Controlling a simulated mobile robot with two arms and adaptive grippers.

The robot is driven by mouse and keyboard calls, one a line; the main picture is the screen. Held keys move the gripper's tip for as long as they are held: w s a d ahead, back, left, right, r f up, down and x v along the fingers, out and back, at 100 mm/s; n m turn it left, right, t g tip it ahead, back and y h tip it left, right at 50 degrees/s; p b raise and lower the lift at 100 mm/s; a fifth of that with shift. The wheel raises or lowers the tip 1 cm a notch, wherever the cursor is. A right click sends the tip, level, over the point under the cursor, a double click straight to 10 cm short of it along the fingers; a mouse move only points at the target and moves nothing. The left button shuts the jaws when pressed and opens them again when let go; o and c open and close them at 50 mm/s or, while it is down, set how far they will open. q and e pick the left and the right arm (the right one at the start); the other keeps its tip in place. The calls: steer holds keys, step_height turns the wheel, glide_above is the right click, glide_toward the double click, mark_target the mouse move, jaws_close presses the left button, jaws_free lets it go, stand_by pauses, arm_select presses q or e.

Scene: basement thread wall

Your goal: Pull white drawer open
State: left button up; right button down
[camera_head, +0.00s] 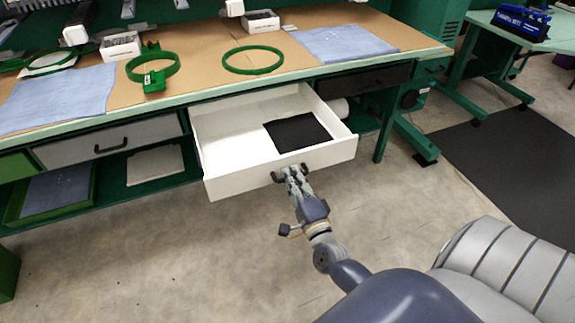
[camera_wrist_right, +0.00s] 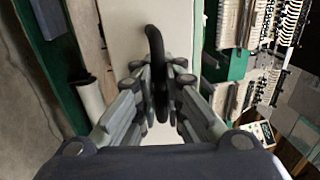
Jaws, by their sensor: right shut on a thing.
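The white drawer (camera_head: 235,173) under the green workbench stands open, pulled out well past the bench edge in the head view. A black sheet (camera_head: 297,133) lies flat inside it. My right gripper (camera_head: 290,176) is at the drawer's front face, shut on its dark handle. In the right wrist view, the fingers of my right gripper (camera_wrist_right: 161,88) close around the black handle (camera_wrist_right: 154,42), with the drawer's white front (camera_wrist_right: 180,25) behind it. Most of the handle is hidden by the fingers in the head view. My left gripper is not in view.
The bench top (camera_head: 205,80) holds green hoops (camera_head: 253,60), blue cloths (camera_head: 345,44) and small boxes. A closed grey drawer (camera_head: 110,139) is left of the open one; a dark drawer (camera_head: 365,79) is right. Bare concrete floor (camera_head: 170,260) lies in front.

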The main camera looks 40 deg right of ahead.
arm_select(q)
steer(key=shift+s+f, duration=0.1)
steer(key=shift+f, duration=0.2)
arm_select(e)
steer(key=shift+s+a+f, duration=0.1)
steer(key=shift+s+a, duration=0.05)
steer(key=shift+s, duration=0.25)
steer(key=c, duration=2)
jaws_free()
steer(key=v, duration=1.2)
